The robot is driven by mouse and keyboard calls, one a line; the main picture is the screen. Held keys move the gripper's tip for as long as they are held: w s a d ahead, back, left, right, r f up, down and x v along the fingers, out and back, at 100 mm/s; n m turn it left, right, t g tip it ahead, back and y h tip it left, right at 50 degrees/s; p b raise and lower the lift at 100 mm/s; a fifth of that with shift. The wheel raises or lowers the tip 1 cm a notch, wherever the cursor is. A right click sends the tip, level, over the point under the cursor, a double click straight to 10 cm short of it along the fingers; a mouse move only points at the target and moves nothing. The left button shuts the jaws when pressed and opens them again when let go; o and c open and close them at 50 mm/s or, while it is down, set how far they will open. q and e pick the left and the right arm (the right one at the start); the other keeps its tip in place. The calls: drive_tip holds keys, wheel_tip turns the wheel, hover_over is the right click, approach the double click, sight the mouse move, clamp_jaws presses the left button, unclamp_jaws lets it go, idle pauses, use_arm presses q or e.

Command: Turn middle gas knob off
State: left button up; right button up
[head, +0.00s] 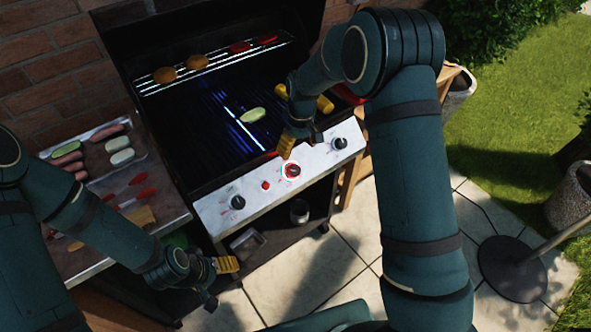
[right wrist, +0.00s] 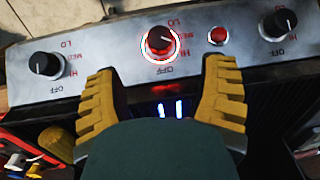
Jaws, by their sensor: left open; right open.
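The middle gas knob (head: 292,170) is black with a glowing red ring on the grill's silver front panel (head: 215,212). In the right wrist view the knob (right wrist: 158,42) lies just beyond and between my right fingertips; its light pointer mark seems turned toward the MED side. My right gripper (head: 287,145) is open and empty, above the panel's upper edge near this knob. Its yellow fingers (right wrist: 161,70) are spread wide in the wrist view, apart from the knob. My left gripper (head: 226,265) is open and empty, low at the left, in front of the grill.
Unlit outer knobs (head: 238,202) (head: 340,143) flank the middle one. A red button (head: 265,185) sits close beside it. The open grill (head: 215,120) holds food on its grate. A side table (head: 180,207) with a food tray stands left. Paving (head: 340,250) in front is mostly clear.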

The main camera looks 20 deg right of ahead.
sight(295, 169)
drive_tip(key=f, duration=0.6)
drive_tip(key=f+b, duration=0.1)
drive_tip(key=f, duration=0.2)
drive_tip(key=shift+s+a+f, duration=0.15)
drive_tip(key=shift+a+f, duration=0.2)
drive_tip(key=shift+f, duration=0.05)
drive_tip(key=c, duration=1.2)
